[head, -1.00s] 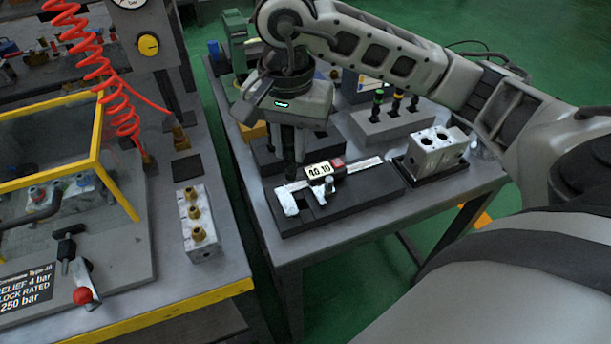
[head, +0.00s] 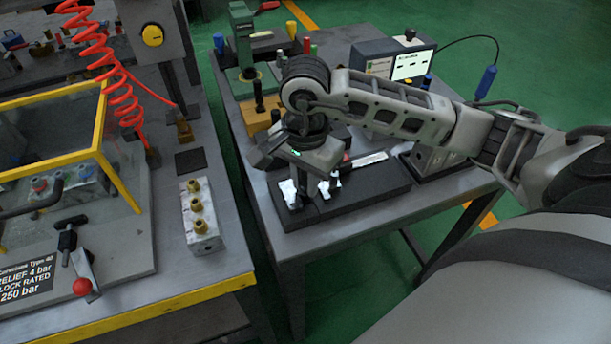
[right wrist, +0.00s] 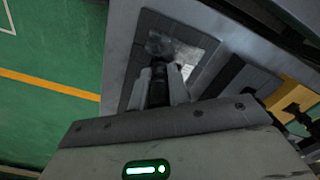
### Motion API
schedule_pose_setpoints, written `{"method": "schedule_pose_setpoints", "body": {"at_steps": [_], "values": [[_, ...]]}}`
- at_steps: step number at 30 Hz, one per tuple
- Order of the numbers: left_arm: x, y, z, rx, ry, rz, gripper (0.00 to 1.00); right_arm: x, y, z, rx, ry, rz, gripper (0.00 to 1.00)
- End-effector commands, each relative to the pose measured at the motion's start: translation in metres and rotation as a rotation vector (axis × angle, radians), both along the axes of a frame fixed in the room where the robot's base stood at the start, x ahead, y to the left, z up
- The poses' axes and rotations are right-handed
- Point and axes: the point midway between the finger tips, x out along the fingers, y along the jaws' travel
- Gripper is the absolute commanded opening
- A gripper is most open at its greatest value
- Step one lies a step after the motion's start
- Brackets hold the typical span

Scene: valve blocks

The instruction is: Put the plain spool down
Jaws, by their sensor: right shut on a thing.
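My right gripper (head: 310,192) is over the black caliper pad (head: 362,201) on the right-hand table, fingers pointing down. In the right wrist view its fingers (right wrist: 160,80) are shut on a slim dark piece, which I take to be the plain spool; its outline is mostly hidden. A greyish shape shows just beyond the fingertips, too unclear to name. The caliper (head: 288,191) lies on the pad, its bright jaw left of the fingers and its display covered by my gripper. I cannot tell whether the held piece touches anything. My left gripper is not in view.
A metal block (head: 432,161) stands right of the pad, partly behind my arm. A green press (head: 243,45) and a tester with a screen (head: 410,66) stand behind. On the left bench are a valve block with brass fittings (head: 200,215) and a yellow-framed guard (head: 115,182).

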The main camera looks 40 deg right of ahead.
Motion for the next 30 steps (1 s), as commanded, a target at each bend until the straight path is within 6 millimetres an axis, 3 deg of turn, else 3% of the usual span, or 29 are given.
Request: {"method": "schedule_pose_setpoints", "body": {"at_steps": [9,10,12,24,30], "values": [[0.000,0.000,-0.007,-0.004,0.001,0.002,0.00,0.001,0.000,-0.004,0.000,-0.003,0.000,0.00],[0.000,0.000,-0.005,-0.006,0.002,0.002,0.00,0.000,0.000,-0.003,0.000,-0.002,0.000,0.23],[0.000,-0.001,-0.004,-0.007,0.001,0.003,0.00,0.000,0.000,-0.003,0.000,-0.001,0.000,0.40],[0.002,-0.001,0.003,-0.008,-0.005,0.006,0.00,0.001,0.000,0.005,0.001,-0.004,0.000,0.40],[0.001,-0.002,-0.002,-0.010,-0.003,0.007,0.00,0.002,0.000,0.042,0.001,-0.009,0.000,0.40]]}}
